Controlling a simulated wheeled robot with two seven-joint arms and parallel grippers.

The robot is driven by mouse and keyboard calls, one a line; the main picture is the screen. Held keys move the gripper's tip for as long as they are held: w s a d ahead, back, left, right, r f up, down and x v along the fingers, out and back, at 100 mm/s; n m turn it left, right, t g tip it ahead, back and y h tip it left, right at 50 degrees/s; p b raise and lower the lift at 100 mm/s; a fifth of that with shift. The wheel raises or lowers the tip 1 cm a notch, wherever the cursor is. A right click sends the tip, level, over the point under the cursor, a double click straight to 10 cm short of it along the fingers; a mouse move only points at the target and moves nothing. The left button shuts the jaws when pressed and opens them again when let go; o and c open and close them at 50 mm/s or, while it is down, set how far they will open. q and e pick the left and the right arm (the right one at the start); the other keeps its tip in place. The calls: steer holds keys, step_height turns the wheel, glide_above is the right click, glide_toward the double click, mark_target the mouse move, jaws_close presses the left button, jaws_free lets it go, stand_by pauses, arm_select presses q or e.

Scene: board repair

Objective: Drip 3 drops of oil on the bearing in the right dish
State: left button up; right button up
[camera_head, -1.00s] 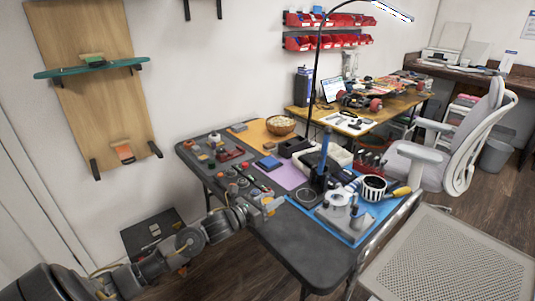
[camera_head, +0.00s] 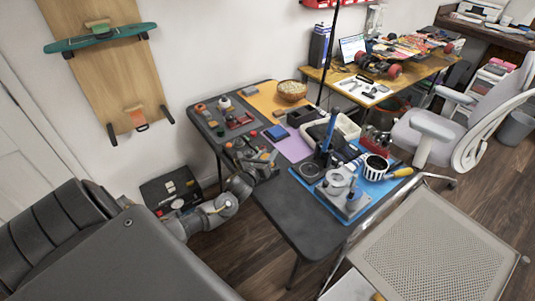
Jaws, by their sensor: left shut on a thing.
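My left gripper (camera_head: 264,163) is over the near left part of the dark work table (camera_head: 300,221), beside the grey tray of small parts. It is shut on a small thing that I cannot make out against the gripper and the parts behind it. A small white bottle-like thing (camera_head: 224,103) stands at the far left of the table; I cannot tell whether it holds oil. I cannot pick out the right dish or the bearing at this size. My right gripper is not in view.
An orange mat (camera_head: 266,101) with a wooden bowl (camera_head: 291,91) lies at the back. A purple mat (camera_head: 295,151) is in the middle. The table's near end is bare.

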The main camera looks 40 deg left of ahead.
arm_select(q)
steer(key=n, duration=0.1)
steer(key=d+n, duration=0.1)
steer(key=shift+d+r+n, duration=0.15)
steer(key=shift+r+n, duration=0.25)
steer(key=shift+w+d+r+n, duration=0.1)
steer(key=shift+d+r+n, duration=0.1)
steer(key=shift+n, duration=0.3)
steer(key=shift+d+r+n, duration=0.1)
steer(key=shift+d+n, duration=0.1)
steer(key=shift+n, duration=0.3)
steer(key=f+n+b, duration=0.2)
steer(key=d+f+n+b, duration=0.1)
steer(key=n+b, duration=0.1)
steer(key=shift+w+f+n, duration=0.15)
steer(key=shift+f+n, duration=0.15)
steer(key=shift+f, duration=0.05)
steer(key=shift+d+r+n+p, duration=0.1)
steer(key=shift+r+n+p, duration=0.4)
steer(key=shift+r+p, duration=0.3)
steer(key=shift+d+r+n+p, duration=0.1)
steer(key=shift+r+n+p, duration=0.2)
steer(key=shift+n, duration=0.3)
steer(key=shift+d+r+n+p, duration=0.15)
steer(key=shift+n+p, duration=0.2)
steer(key=shift+n, duration=0.25)
steer(key=shift+a+n, duration=0.1)
steer(key=shift+n, duration=0.2)
